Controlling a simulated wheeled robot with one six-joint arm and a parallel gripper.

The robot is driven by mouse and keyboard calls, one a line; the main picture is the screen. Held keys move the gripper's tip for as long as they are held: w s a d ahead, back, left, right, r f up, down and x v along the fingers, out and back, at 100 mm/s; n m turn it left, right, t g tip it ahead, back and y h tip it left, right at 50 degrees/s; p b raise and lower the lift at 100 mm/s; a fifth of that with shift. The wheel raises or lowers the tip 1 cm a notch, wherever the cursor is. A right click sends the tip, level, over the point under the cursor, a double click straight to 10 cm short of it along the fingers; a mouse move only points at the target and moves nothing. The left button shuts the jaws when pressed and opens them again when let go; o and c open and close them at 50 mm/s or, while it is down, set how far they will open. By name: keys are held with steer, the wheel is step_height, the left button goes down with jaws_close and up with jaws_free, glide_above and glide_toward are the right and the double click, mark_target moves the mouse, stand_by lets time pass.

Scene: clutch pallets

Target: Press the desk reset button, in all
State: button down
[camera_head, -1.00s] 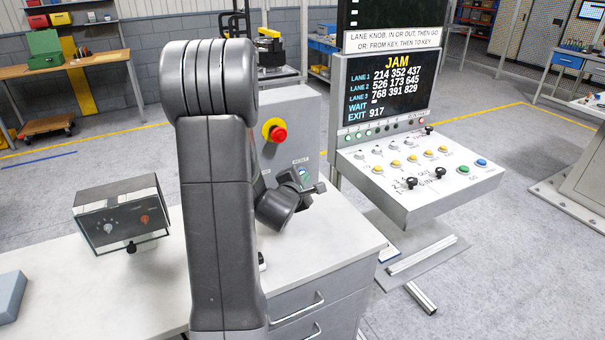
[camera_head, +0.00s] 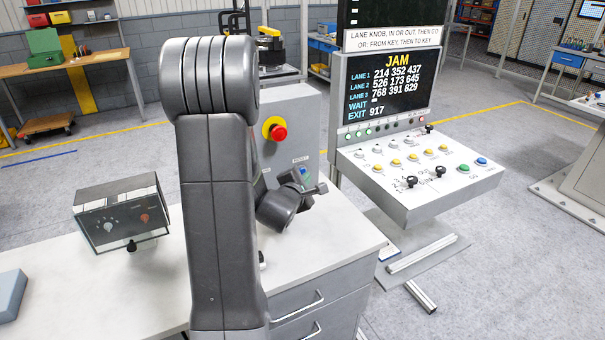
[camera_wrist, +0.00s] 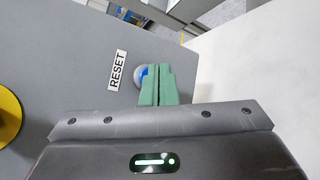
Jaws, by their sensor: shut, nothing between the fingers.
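The blue round reset button (camera_wrist: 140,76) sits on a grey panel beside a white RESET label (camera_wrist: 117,71). My gripper's green fingers (camera_wrist: 158,72) are shut together, with nothing between them. They overlap the button's right side in the wrist view and hide part of it. I cannot tell whether they touch it. In the head view the button (camera_head: 304,172) is a small blue spot on the front of the grey cabinet (camera_head: 302,125), close to my gripper (camera_head: 297,181).
A red emergency stop on a yellow base (camera_head: 277,131) is on the same cabinet, left of the button. A console (camera_head: 420,180) with knobs stands to the right; its screen (camera_head: 388,87) reads JAM. A small control box (camera_head: 122,220) is on the white desk (camera_head: 120,290).

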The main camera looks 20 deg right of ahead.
steer(key=shift+s, duration=0.2)
steer(key=s+b, duration=0.1)
steer(key=s, duration=0.4)
steer(key=shift+d, duration=0.2)
stand_by(0.8)
steer(key=s+b, duration=0.1)
steer(key=s, duration=0.1)
steer(key=s+b, duration=0.2)
steer(key=shift+d, duration=0.2)
stand_by(0.4)
